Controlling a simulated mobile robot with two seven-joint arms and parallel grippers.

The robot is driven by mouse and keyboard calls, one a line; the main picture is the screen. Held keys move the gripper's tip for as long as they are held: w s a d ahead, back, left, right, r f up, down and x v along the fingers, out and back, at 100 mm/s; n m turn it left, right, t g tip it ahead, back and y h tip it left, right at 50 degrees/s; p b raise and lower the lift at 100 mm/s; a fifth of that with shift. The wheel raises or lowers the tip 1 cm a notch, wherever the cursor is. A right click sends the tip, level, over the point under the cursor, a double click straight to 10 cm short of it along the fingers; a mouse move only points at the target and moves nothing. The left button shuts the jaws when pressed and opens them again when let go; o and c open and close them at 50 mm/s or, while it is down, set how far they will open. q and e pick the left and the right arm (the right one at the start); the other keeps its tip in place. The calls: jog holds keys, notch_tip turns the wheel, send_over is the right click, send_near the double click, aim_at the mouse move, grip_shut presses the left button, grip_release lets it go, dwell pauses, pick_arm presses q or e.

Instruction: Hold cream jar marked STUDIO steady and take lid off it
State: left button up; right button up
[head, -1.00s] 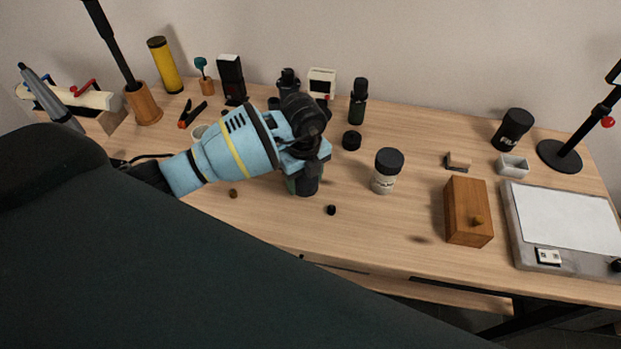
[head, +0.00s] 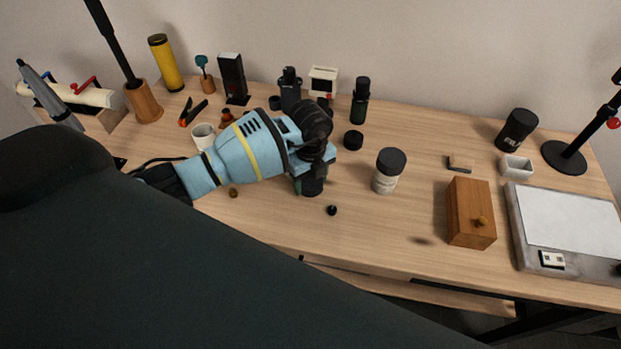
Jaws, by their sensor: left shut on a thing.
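A cream jar (head: 384,184) with a wide black lid (head: 391,161) stands upright right of the table's middle. Small dark lettering shows on its side but is too small to read. Its lid sits on it, and no gripper touches it. My left gripper (head: 311,169) is left of this jar, pointing down at the table. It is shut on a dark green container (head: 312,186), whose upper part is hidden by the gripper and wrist. My right gripper is not in view.
A small black knob-like piece (head: 332,210) lies in front of my left gripper. A black round lid (head: 353,140) and a dark bottle (head: 361,101) stand behind. A wooden box (head: 470,213) and a grey board (head: 572,268) are at right. Bare tabletop surrounds the cream jar.

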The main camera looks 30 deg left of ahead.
aim_at(311, 180)
pick_arm(q)
jog(key=shift+f, duration=0.2)
jog(key=o, duration=1.1)
jog(key=shift+r, duration=0.15)
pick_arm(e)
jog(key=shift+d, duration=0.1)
pick_arm(q)
jog(key=shift+r+p, duration=0.6)
jog(key=shift+r, duration=5.45)
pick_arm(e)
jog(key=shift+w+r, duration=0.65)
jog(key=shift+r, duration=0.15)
